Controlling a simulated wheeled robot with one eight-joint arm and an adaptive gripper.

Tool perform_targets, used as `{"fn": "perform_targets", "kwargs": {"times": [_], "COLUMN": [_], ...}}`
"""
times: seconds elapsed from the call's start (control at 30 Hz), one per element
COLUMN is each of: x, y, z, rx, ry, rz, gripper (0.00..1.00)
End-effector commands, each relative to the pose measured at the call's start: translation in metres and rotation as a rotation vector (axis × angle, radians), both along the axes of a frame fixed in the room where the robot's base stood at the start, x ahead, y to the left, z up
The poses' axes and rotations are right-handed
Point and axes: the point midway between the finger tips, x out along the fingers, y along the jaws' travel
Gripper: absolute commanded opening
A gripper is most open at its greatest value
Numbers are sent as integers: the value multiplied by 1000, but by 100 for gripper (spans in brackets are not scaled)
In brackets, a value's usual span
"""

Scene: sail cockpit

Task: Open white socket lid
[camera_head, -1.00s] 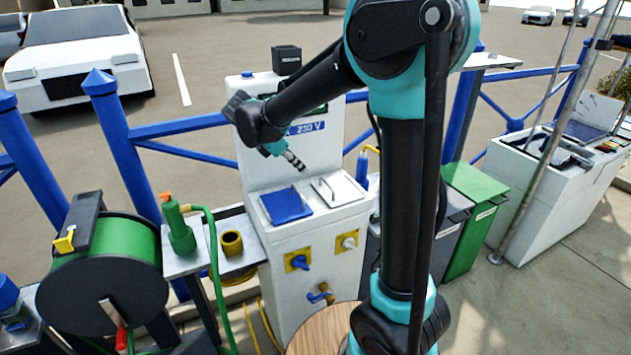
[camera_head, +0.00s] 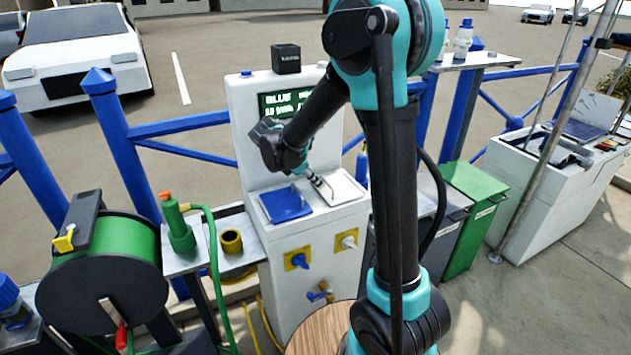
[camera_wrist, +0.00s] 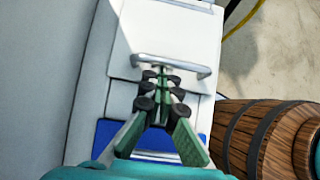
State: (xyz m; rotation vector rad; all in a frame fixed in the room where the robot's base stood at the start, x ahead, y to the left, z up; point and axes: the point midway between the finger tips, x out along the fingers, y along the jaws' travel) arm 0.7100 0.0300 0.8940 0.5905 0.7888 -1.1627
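The white socket lid (camera_head: 345,189) lies flat on the sloped top of the white pedestal, to the right of a blue lid (camera_head: 286,204). In the wrist view the white lid (camera_wrist: 165,30) fills the upper middle, and its bar handle (camera_wrist: 195,73) runs across near its lower edge. My gripper (camera_head: 328,196) is over the white lid, pointing down to the right. In the wrist view my gripper (camera_wrist: 163,74) has its fingertips right at the handle. The fingers converge closely there; I cannot tell whether they touch or hold the handle. The lid looks closed.
The white pedestal (camera_head: 302,262) has a screen at its back and blue and white sockets on its front. A wooden barrel (camera_wrist: 265,135) stands close by. A green hose reel (camera_head: 105,255) is at left. Grey and green bins (camera_head: 470,205) stand at right.

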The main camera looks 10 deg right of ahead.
Motion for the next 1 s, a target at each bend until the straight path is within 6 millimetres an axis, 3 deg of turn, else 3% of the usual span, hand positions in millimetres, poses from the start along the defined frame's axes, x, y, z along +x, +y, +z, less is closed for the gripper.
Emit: {"fn": "perform_targets", "kwargs": {"times": [0.67,1.0], "x": [1,5], "y": [-4,-17], "z": [12,34], "rx": [80,250], "ry": [26,78], "rz": [-1,-7], "gripper": [0,0]}}
